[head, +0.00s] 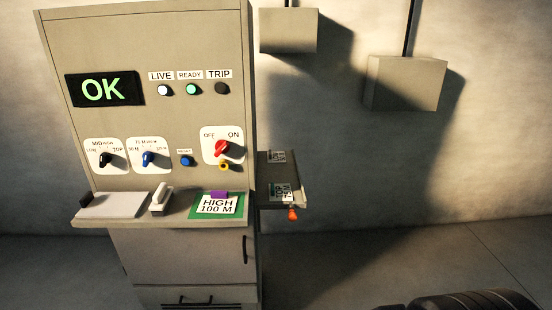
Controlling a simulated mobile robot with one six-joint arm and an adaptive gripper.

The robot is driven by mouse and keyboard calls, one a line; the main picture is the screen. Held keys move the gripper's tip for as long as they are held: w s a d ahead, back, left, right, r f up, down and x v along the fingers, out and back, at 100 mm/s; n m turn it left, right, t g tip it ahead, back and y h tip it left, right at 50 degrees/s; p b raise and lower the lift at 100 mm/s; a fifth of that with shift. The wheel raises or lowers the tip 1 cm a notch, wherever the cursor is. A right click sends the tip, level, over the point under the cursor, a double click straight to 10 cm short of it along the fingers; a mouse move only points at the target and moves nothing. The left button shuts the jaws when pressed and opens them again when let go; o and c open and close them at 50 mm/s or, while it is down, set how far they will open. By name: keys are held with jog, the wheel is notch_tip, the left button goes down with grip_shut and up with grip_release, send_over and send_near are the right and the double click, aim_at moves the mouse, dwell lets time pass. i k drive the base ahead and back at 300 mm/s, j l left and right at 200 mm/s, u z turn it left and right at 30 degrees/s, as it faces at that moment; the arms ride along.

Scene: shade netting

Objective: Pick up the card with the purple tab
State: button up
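The card with the purple tab (219,194) lies on the right part of the cabinet's front ledge (120,222). The card (216,204) is white, reads "HIGH 100 M", and has a green border or green backing around it; I cannot tell which. The purple tab stands at its back edge. My gripper is not in view. A dark rounded part at the bottom right looks like part of my own arm.
A pale pad (112,205) and a white handle-like object (161,200) are on the ledge left of the card. A side shelf (280,170) with labelled cards and an orange knob (293,214) juts out right. The cabinet panel (150,45) with knobs rises behind. Floor at right is clear.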

aim_at(219, 202)
jog(key=i+j, duration=0.35)
jog(key=j, duration=0.15)
jog(key=i+j, duration=0.7)
jog(key=j, duration=0.25)
